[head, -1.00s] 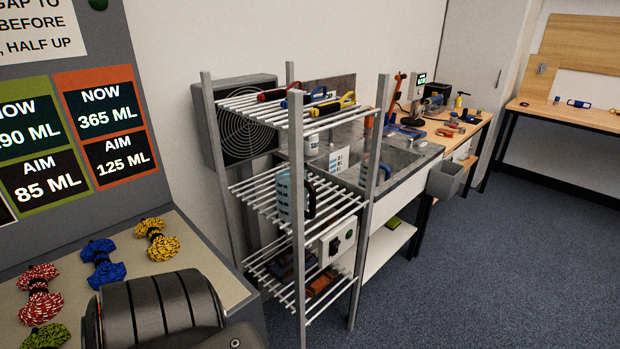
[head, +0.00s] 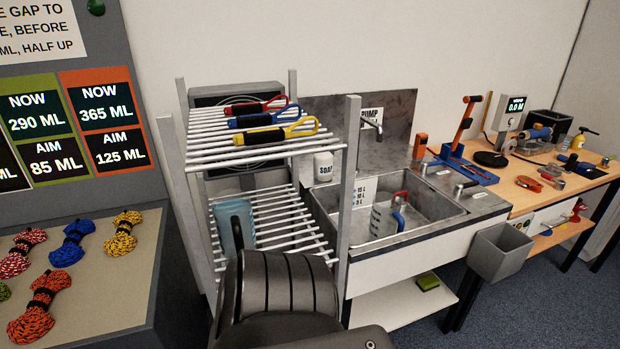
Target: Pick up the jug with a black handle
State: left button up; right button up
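The jug with a black handle (head: 229,242) is a translucent bluish jug standing on the middle shelf of the wire rack (head: 354,180). Neither gripper is in view, so I cannot see a fingertip near the jug.
Red, blue and yellow-handled tools (head: 275,134) lie on the rack's top shelf. The sink (head: 450,212) to the right holds a measuring jug (head: 381,219); red and blue handles show there. Rope coils (head: 75,242) lie on the left table. A grey bin (head: 498,250) hangs at right.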

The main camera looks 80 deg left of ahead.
aim_at(232, 212)
jog(key=i, duration=2.05)
jog(key=u, duration=3.25)
